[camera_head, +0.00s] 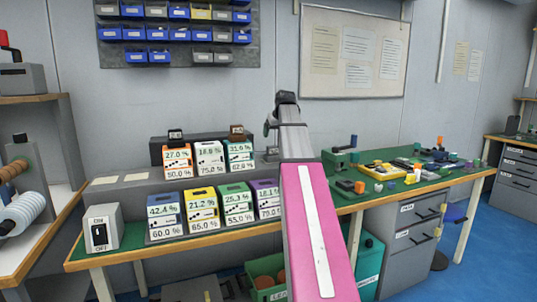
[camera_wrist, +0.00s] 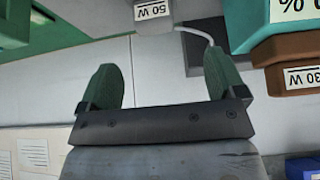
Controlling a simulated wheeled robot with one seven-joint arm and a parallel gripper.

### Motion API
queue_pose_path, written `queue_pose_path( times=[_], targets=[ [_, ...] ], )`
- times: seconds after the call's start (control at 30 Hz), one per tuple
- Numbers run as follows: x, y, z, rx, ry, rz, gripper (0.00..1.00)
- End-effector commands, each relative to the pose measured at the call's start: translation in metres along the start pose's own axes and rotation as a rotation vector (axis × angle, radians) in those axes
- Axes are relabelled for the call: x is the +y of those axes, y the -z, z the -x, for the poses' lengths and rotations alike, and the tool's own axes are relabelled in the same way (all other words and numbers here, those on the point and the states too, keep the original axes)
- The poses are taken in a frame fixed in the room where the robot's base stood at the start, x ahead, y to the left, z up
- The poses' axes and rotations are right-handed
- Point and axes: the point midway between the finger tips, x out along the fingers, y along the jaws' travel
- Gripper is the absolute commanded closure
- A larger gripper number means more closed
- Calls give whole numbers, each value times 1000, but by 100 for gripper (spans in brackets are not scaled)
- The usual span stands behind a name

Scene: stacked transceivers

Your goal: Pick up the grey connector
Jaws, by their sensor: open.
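My gripper (camera_wrist: 161,68) is open, its two green-padded fingers wide apart with nothing between them. In the head view my gripper (camera_head: 270,128) is above the back of the green bench, right of the stacked transceivers. A small dark connector (camera_head: 175,136) sits on the orange transceiver in the head view. I cannot tell its exact colour. A brown connector labelled 30 W (camera_wrist: 300,78) is right of the fingers; it also shows in the head view (camera_head: 237,131).
Several transceivers stand in two rows, including the orange one (camera_head: 177,163) and a blue one (camera_head: 163,215). A switch box (camera_head: 102,228) is at the left front. A yellow tray (camera_head: 381,172) with loose parts lies on the right. Blue bins hang on the wall.

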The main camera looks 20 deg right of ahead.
Motion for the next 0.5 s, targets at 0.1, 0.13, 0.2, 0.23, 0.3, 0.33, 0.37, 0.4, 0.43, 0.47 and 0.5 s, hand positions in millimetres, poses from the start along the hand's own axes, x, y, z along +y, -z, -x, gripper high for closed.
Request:
queue_pose_path(
  times=[0.1, 0.13, 0.2, 0.23, 0.3, 0.33, 0.37, 0.4, 0.43, 0.47, 0.5],
  targets=[
    [0, 0, -6, 0, 0, 0, 11],
    [0, 0, -8, 0, 0, 0, 11],
    [0, 0, -16, 0, 0, 0, 11],
    [0, 0, -21, -1, 1, 0, 11],
    [0, 0, -31, -2, 1, 0, 11],
    [0, 1, -36, -1, 1, 0, 11],
    [1, 1, -40, -1, 0, 0, 11],
    [1, 1, -46, -1, 1, 0, 11],
    [1, 0, -49, -1, 1, 0, 11],
    [1, 0, -52, -1, 1, 0, 11],
    [1, 0, -55, -1, 0, 0, 11]
  ],
)
